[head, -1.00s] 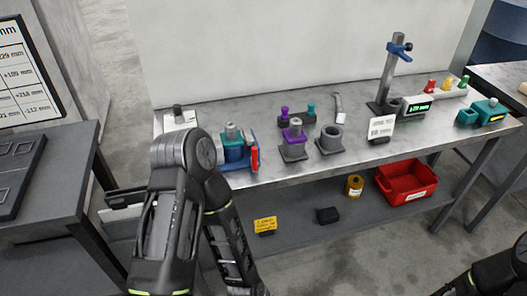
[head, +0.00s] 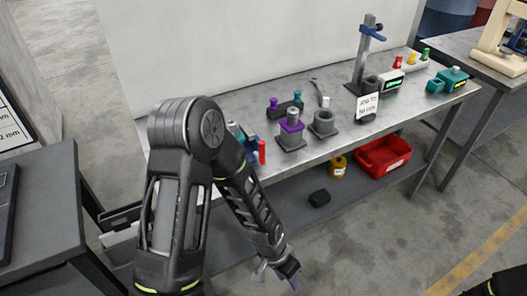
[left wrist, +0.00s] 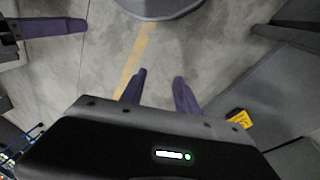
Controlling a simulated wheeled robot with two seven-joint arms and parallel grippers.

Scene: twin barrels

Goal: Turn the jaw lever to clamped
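The jaw lever seems to be the upright red handle (head: 262,151) on the blue vise (head: 250,143) at the bench's left part. My left arm hides most of the vise in the head view, so the lever's setting cannot be told. My left gripper (head: 277,272) hangs low in front of the bench, well below and apart from the lever. Its two purple fingers are apart and empty in the left wrist view (left wrist: 159,88), over the floor. A purple finger-like part, perhaps of my right gripper, shows at the upper left of the left wrist view.
The steel bench (head: 225,108) carries a purple-topped block (head: 291,134), a grey ring holder (head: 323,123), a white card (head: 368,105) and a post stand (head: 364,55). A red bin (head: 384,157) and a yellow cylinder (head: 338,167) are on the lower shelf. Floor in front is clear.

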